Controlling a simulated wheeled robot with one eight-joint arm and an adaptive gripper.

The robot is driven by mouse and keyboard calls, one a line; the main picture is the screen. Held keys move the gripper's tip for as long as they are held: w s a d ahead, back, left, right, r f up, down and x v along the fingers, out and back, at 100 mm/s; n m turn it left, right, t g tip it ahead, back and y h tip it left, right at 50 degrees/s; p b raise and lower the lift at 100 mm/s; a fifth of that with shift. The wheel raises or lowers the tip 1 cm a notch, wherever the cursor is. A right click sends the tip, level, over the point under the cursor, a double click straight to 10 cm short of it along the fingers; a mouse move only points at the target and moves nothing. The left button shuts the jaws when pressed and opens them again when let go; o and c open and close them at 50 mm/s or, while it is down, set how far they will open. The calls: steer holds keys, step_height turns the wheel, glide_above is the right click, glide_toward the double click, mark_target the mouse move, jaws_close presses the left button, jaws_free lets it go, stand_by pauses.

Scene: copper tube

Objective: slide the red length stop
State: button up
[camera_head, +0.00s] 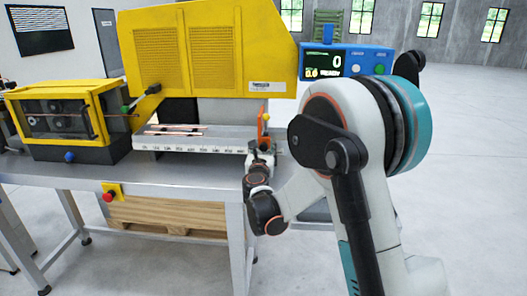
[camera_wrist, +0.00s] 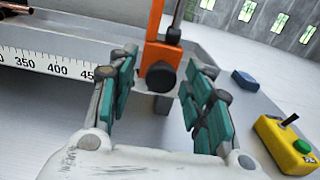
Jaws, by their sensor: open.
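The length stop is an orange-red upright block (camera_wrist: 154,42) with a round black knob (camera_wrist: 160,77) facing me in the wrist view. It stands at the right end of the scale, past the 450 mark. In the head view the stop (camera_head: 264,129) shows small and orange above my gripper (camera_head: 261,152). In the wrist view my gripper (camera_wrist: 161,66) is open, with one teal-padded finger to each side of the knob. I cannot tell whether either finger touches it.
The white ruler (camera_head: 190,144) runs along the tray's front, with copper tubes (camera_head: 172,130) behind it. A yellow control box (camera_wrist: 285,143) and a blue block (camera_wrist: 244,79) lie to the right in the wrist view. A yellow machine (camera_head: 215,50) rises behind.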

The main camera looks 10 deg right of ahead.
steer(key=shift+w+d, duration=0.2)
steer(key=shift+w, duration=0.25)
jaws_close()
steer(key=w+a, duration=0.1)
steer(key=a, duration=0.4)
steer(key=w+a, duration=0.2)
steer(key=a, duration=0.3)
steer(key=w+a, duration=0.2)
steer(key=a, duration=0.4)
steer(key=shift+w+a, duration=0.1)
jaws_free()
